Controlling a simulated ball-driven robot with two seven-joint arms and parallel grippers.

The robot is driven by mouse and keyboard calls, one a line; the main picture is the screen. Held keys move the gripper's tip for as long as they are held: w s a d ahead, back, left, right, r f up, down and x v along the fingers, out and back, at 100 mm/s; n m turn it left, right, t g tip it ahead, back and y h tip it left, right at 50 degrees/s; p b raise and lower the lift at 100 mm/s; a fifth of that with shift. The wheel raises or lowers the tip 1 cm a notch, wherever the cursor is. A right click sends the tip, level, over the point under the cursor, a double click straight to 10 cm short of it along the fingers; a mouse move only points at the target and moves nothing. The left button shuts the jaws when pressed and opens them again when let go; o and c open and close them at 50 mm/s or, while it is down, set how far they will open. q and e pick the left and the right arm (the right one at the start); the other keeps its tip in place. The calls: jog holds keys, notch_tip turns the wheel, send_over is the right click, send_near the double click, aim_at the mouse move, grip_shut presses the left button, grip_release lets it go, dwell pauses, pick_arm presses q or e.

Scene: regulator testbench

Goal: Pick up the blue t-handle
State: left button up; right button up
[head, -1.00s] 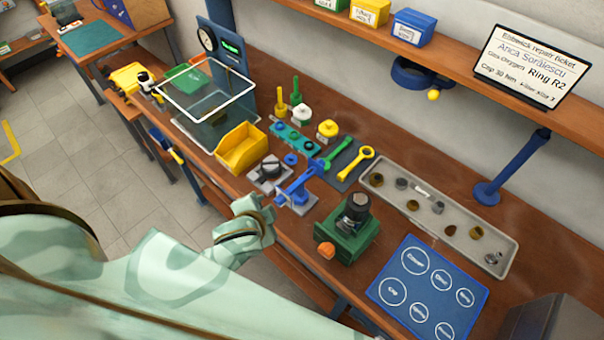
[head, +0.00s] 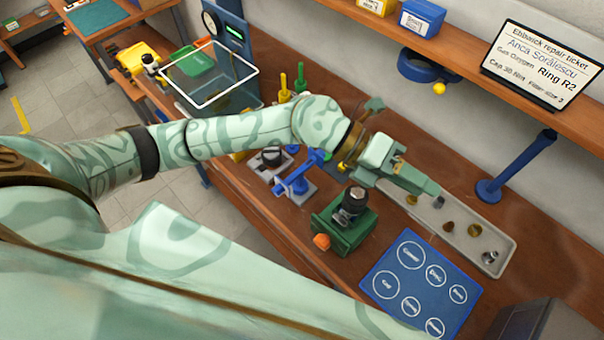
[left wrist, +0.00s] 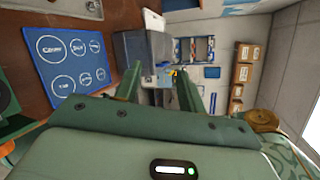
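A blue piece with a long bar (head: 298,178) stands on a grey plate left of the green fixture in the head view. I cannot tell for sure whether it is the blue t-handle. My left gripper (head: 437,195) reaches across the bench from the left and hangs over the grey tray, well to the right of the blue piece. In the left wrist view my left gripper (left wrist: 158,82) has its fingers apart with nothing between them. My left arm hides the middle of the bench behind the blue piece. My right gripper is not in view.
A green fixture with a black top (head: 347,214) stands in front of the arm. A blue mat with white circles (head: 397,318) lies to its right. The long grey tray (head: 508,246) holds small parts. A clear bin (head: 228,85) and upright yellow tool (head: 283,82) stand behind.

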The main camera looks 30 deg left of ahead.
pick_arm(q)
jog(key=w+a+f+m+y, duration=0.1)
jog(key=w+a+f+y, duration=0.1)
jog(key=a+f+y, duration=0.35)
jog(key=n+y, duration=0.2)
jog(key=y, duration=0.7)
send_over(300, 169)
notch_tip(300, 169, down, 2)
notch_tip(300, 169, down, 10)
jog(key=shift+s+f, duration=0.1)
jog(key=shift+f, duration=0.05)
notch_tip(300, 169, down, 6)
jog(key=shift+r+p, duration=0.1)
jog(key=shift+p, duration=0.25)
grip_shut()
